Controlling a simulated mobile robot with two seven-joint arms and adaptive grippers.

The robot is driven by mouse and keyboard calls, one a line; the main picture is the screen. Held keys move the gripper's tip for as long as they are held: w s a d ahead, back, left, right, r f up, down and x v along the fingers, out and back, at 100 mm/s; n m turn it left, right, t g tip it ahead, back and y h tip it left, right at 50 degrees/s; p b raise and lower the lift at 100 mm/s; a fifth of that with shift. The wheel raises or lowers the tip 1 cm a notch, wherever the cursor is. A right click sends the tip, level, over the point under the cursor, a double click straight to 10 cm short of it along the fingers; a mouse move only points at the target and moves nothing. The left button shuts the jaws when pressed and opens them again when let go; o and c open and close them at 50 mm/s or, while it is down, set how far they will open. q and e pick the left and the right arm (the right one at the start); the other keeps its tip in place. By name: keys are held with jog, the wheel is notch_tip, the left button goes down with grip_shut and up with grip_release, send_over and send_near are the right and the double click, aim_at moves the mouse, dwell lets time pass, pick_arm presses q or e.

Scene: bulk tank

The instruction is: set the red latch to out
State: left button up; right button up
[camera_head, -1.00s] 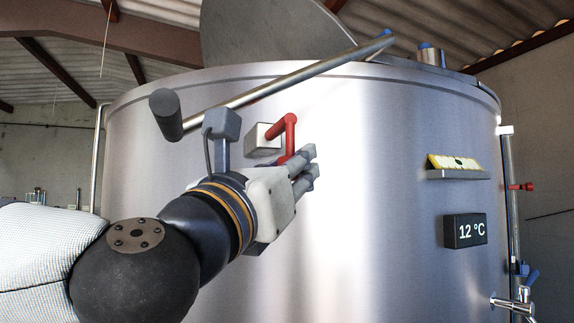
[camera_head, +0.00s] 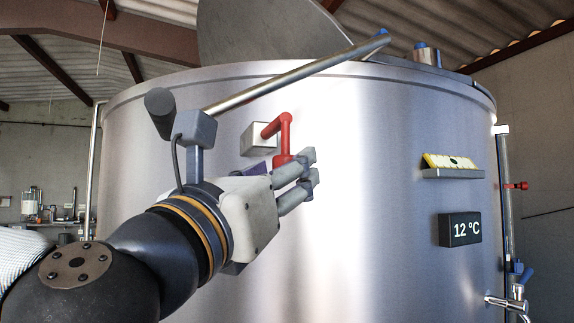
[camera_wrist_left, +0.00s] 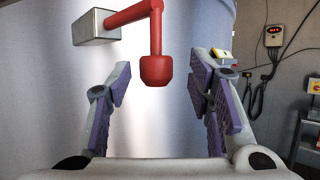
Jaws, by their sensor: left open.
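The red latch (camera_head: 285,133) sits on a grey block (camera_head: 257,139) on the tank wall. Its arm comes out of the block and bends straight down to a wider red knob. In the left wrist view the latch's knob (camera_wrist_left: 156,70) hangs between my open fingers, toward their tips, with gaps on both sides. My left gripper (camera_head: 308,174) is open, and in the head view its fingers partly cover the knob's lower end. My right gripper is not in view.
The steel tank (camera_head: 370,150) fills the middle. A metal bar (camera_head: 295,76) with a dark grip slants above my left wrist.

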pick_arm(q)
jog(key=v, duration=0.4)
jog(key=shift+s+a+f, duration=0.15)
jog(key=shift+s, duration=0.15)
